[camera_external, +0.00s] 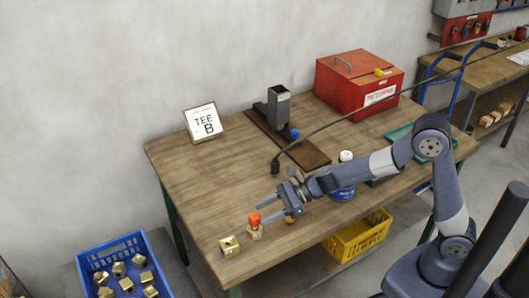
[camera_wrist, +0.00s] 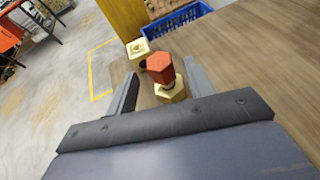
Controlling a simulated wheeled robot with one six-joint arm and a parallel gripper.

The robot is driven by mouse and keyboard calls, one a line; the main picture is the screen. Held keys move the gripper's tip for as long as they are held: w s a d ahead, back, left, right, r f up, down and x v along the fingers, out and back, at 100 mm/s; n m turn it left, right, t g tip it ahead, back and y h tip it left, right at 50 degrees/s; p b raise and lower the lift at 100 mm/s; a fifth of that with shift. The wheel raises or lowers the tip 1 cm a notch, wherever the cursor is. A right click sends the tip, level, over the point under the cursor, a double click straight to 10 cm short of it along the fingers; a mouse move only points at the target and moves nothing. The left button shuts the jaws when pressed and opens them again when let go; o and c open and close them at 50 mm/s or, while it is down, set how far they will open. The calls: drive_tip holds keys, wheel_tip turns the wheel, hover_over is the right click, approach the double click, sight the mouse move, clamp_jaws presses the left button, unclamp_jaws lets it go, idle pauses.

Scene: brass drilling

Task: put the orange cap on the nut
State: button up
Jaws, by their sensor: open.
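The orange cap (camera_external: 254,219) is a small hexagonal piece standing on top of a brass nut (camera_external: 255,233) near the table's front left edge. In the wrist view the cap (camera_wrist: 160,68) is above the nut (camera_wrist: 172,93), with a narrow darker neck between them. I cannot tell whether the cap is fully seated. My gripper (camera_external: 272,212) is open and empty, reaching low over the table toward the cap. In the wrist view its two fingers (camera_wrist: 161,80) are on either side of the cap and nut, with gaps.
A brass block (camera_external: 229,246) with a hole stands beside the nut, nearer the table corner. A blue crate (camera_external: 87,262) of brass pieces is left of the table. A dark stand (camera_external: 279,105), a TEE B sign (camera_external: 204,122) and a red box (camera_external: 358,85) are farther back. The left tabletop is mostly clear.

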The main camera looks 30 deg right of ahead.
drive_tip(key=v, duration=0.8)
drive_tip(key=shift+d+r, duration=0.1)
drive_tip(key=shift+r, duration=0.05)
